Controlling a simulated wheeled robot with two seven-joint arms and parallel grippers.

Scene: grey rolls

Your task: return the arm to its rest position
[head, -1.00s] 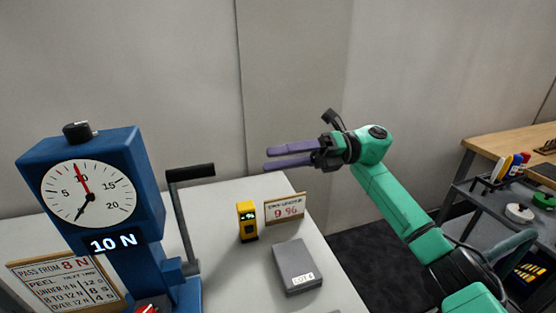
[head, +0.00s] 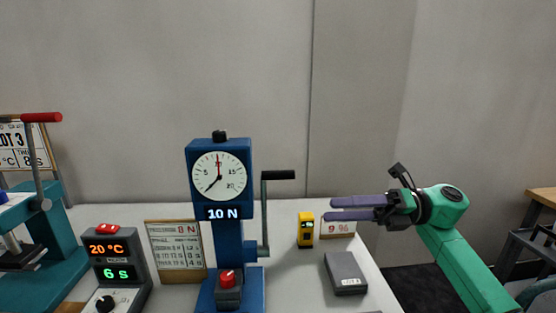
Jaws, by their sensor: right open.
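My right arm, green, comes in from the lower right of the head view. Its right gripper (head: 357,208) has two purple fingers that point left, parallel with a narrow gap between them. It is open and empty, held above the right end of the white table (head: 290,267). The fingers overlap the top of the small 9 % sign (head: 340,230) in the picture. My left gripper is not in view.
A blue gauge stand (head: 227,243) reading 10 N has a crank handle (head: 278,175) left of the gripper. A yellow meter (head: 305,230) and a grey box (head: 345,272) are below the gripper. A control box (head: 118,270) and teal press (head: 55,240) stand left.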

